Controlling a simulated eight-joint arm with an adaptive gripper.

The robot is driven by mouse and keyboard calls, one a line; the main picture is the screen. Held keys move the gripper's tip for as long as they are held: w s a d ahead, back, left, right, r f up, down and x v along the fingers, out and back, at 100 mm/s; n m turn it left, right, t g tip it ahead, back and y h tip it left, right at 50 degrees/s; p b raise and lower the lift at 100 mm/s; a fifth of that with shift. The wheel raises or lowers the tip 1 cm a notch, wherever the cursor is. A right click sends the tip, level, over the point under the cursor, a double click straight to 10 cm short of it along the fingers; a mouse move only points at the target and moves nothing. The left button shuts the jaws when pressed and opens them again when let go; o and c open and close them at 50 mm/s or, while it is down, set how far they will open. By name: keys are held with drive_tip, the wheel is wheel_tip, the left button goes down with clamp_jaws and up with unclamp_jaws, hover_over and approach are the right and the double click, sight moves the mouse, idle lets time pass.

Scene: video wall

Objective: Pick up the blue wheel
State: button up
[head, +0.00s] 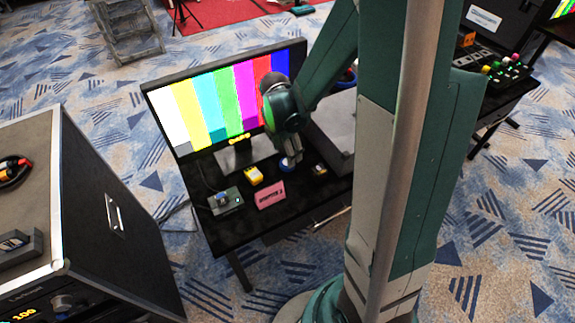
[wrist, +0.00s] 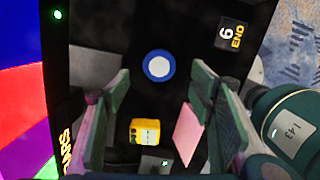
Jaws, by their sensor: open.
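The blue wheel (wrist: 159,67), a blue ring with a white centre, lies flat on the black table. In the wrist view it shows whole, in the gap between the fingertips of my gripper (wrist: 158,78) and beyond them. My gripper is open, with nothing held between its fingers. In the head view my gripper (head: 291,159) points down just over the blue wheel (head: 286,167), whose upper part is partly hidden by the fingers. The exact height of the fingertips above the wheel is hard to tell.
A yellow block (wrist: 144,132) and a pink card (wrist: 188,135) sit near the wheel. A small black-and-yellow item (head: 319,169) lies to its right. The colour-bar monitor (head: 220,95) stands behind, and a grey box (head: 225,201) is at the table's left.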

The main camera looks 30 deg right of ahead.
drive_tip(key=shift+f, duration=0.85)
drive_tip(key=shift+d, duration=0.1)
drive_tip(key=shift+w+d+f+b, duration=0.15)
drive_tip(key=shift+f+b, duration=0.35)
drive_tip(key=shift+f, duration=0.8)
drive_tip(key=shift+d+f+b, duration=0.1)
drive_tip(key=shift+f+b, duration=0.4)
drive_tip(key=shift+f, duration=0.8)
drive_tip(key=c, duration=1)
